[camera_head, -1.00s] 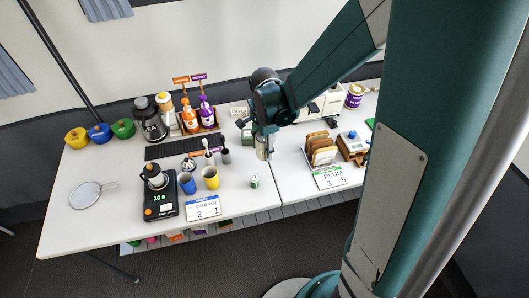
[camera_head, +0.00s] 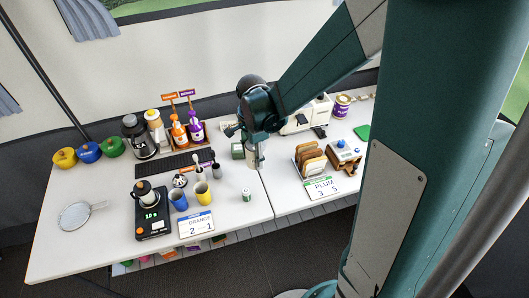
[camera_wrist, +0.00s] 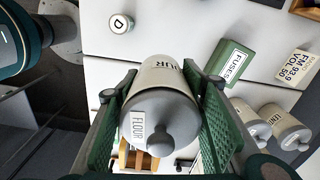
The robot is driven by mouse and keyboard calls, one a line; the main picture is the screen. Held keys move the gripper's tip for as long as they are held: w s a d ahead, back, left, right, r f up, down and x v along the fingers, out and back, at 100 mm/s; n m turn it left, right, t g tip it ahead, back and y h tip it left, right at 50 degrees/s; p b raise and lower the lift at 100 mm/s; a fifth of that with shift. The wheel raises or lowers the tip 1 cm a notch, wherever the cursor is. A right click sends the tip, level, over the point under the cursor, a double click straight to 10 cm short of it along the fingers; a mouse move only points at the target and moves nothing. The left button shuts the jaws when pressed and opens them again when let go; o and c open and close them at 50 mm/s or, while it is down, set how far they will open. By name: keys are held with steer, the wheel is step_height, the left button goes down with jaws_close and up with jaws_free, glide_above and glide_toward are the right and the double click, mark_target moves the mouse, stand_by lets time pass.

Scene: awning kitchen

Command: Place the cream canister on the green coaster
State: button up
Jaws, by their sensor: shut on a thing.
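The cream canister (camera_wrist: 160,105) has a grey knobbed lid with a FLOUR tag and fills the middle of the wrist view. My gripper (camera_wrist: 155,115) is shut on it, with a green pad on each side. In the head view my gripper (camera_head: 254,151) points down over the table with the canister (camera_head: 252,160) below it. I cannot tell whether its base touches the table. The green coaster (camera_head: 362,132) lies at the right of the table, partly hidden by my arm, well to the right of the canister.
A green FUSES tin (camera_wrist: 231,63) and two more cream canisters (camera_wrist: 284,126) stand near the held one. A rack of brown slices (camera_head: 311,158) and a wooden box with a blue knob (camera_head: 344,156) stand between my gripper and the coaster. A small white tin (camera_head: 246,195) stands in front.

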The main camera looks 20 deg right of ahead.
steer(key=shift+r, duration=0.15)
steer(key=shift+r, duration=2.95)
steer(key=shift+w+d+r, duration=0.1)
steer(key=shift+w+d, duration=0.05)
steer(key=shift+d, duration=0.15)
steer(key=w+d+p, duration=0.1)
steer(key=w+d, duration=0.3)
steer(key=d, duration=0.5)
steer(key=w+d+m, duration=0.1)
steer(key=w+d, duration=0.2)
steer(key=d, duration=0.6)
steer(key=w+d+p, duration=0.1)
steer(key=w+d, duration=0.3)
steer(key=d, duration=0.6)
steer(key=s+d, duration=0.3)
steer(key=d, duration=2.7)
steer(key=shift+m, duration=0.3)
steer(key=shift+s+a+f+p, duration=0.1)
steer(key=shift+a+f+p, duration=0.1)
steer(key=shift+f, duration=1.1)
steer(key=shift+a+f+p, duration=0.1)
steer(key=shift+f+p, duration=0.1)
steer(key=shift+f, duration=1.1)
